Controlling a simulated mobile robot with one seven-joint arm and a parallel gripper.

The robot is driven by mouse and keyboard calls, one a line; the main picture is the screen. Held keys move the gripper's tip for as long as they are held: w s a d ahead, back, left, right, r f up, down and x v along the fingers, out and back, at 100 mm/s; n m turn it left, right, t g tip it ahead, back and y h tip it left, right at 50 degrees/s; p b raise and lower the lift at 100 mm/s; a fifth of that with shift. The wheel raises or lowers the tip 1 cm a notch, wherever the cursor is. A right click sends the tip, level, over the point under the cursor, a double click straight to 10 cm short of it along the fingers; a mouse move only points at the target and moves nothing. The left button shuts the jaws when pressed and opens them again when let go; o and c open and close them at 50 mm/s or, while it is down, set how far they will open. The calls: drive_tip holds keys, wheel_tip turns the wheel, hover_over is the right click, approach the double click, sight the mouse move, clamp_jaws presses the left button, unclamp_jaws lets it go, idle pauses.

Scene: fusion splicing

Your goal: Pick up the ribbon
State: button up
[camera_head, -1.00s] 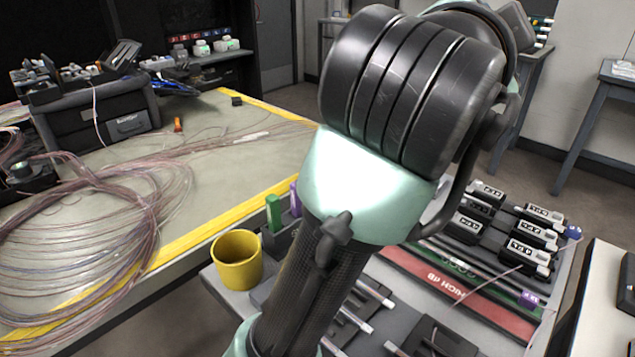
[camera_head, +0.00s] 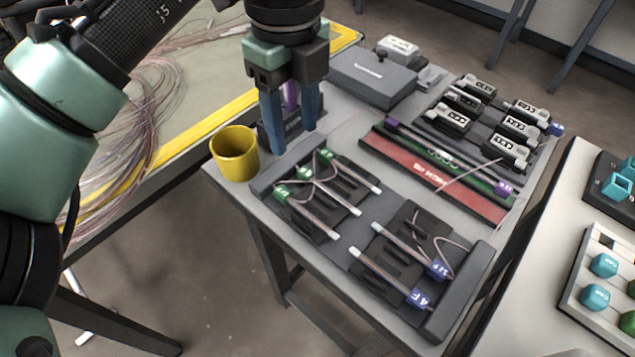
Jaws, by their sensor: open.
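Thin pinkish ribbon fibre loops through the green-tagged pieces on the left black tray (camera_head: 323,200). Another pinkish ribbon (camera_head: 441,243) curves by the blue-tagged pieces on the right black tray (camera_head: 415,225). A thin strand (camera_head: 470,175) lies across the red and green strips. I cannot tell which of these is the task's ribbon. My gripper (camera_head: 290,140) points down with two blue fingers apart. It is over or in front of the dark holder (camera_head: 268,142), left of and behind the trays. A purple piece (camera_head: 291,96) shows between the fingers. No ribbon shows between them.
A yellow cup (camera_head: 235,153) stands at the table's left edge, close to my gripper. A dark grey box (camera_head: 370,77) and grey labelled blocks (camera_head: 452,118) stand behind. Coiled fibre (camera_head: 140,110) lies on the left bench. Another table with teal pieces (camera_head: 605,265) is at right.

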sight(303, 169)
drive_tip(key=f+b, duration=0.1)
drive_tip(key=f, duration=0.1)
drive_tip(key=f+b, duration=0.1)
drive_tip(key=f, duration=0.4)
drive_tip(key=shift+d+f+b, duration=0.2)
drive_tip(key=shift+d+b, duration=0.2)
drive_tip(key=shift+c, duration=0.3)
clamp_jaws()
